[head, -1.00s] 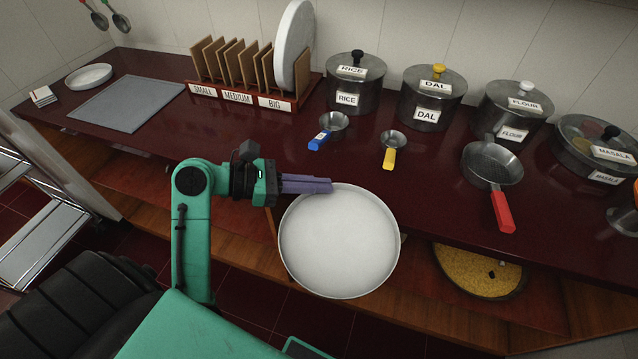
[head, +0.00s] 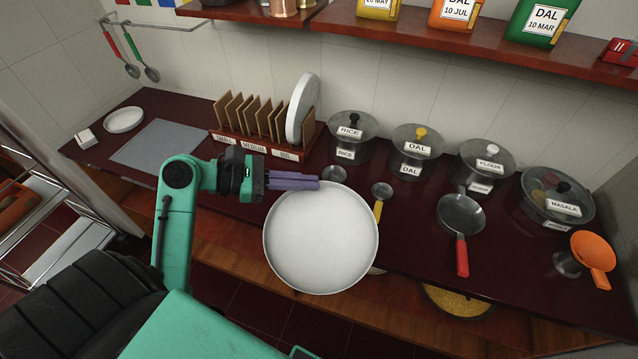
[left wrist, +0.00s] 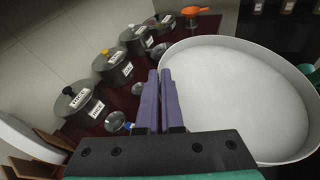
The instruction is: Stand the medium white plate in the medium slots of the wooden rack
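The medium white plate (head: 320,238) is held in the air over the counter's front edge, its broad round face toward the head camera. My left gripper (head: 318,183) is shut on its rim at the upper left. The left wrist view shows the purple fingers (left wrist: 165,100) close together at the rim of the plate (left wrist: 245,95). The wooden rack (head: 245,143) stands at the back of the counter, labelled SMALL, MEDIUM and BIG. A large white plate (head: 301,108) stands upright at its BIG end. The MEDIUM slots hold no plate. My right gripper is out of view.
Lidded steel pots, including the rice pot (head: 352,130), line the back right. Small pans and a red-handled pan (head: 461,215) lie before them. A grey board (head: 160,143) and small white plate (head: 124,119) are left of the rack. A shelf (head: 480,45) hangs above.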

